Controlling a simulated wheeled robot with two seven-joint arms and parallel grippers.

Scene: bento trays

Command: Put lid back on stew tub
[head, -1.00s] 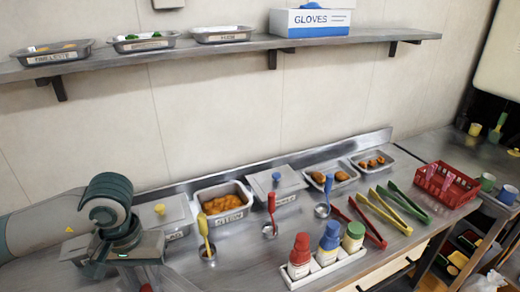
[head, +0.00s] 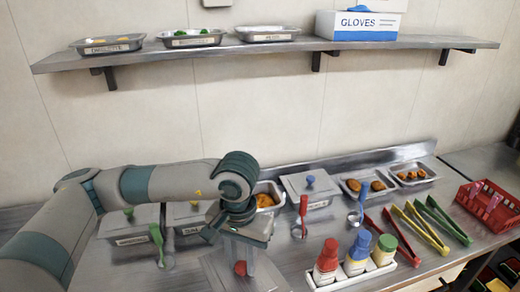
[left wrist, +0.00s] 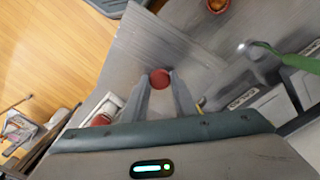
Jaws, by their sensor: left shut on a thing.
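The stew tub (head: 265,201) is an open steel tub with orange stew, just behind my left gripper in the head view, which hides much of it. My left gripper (head: 241,266) is shut on the round red knob (left wrist: 160,78) of a flat grey lid (head: 212,268). The lid (left wrist: 150,42) also shows in the left wrist view, spread out beyond the fingertips. It is in front of the tub, apart from its opening. I cannot tell whether the lid touches the counter. My right gripper is not in view.
A closed tub with a blue knob (head: 310,182) stands right of the stew tub. A green ladle (head: 157,242) and a red ladle (head: 302,210) are nearby. The bottle tray (head: 350,281) with squeeze bottles is close on the right. Tongs (head: 420,228) lie farther right.

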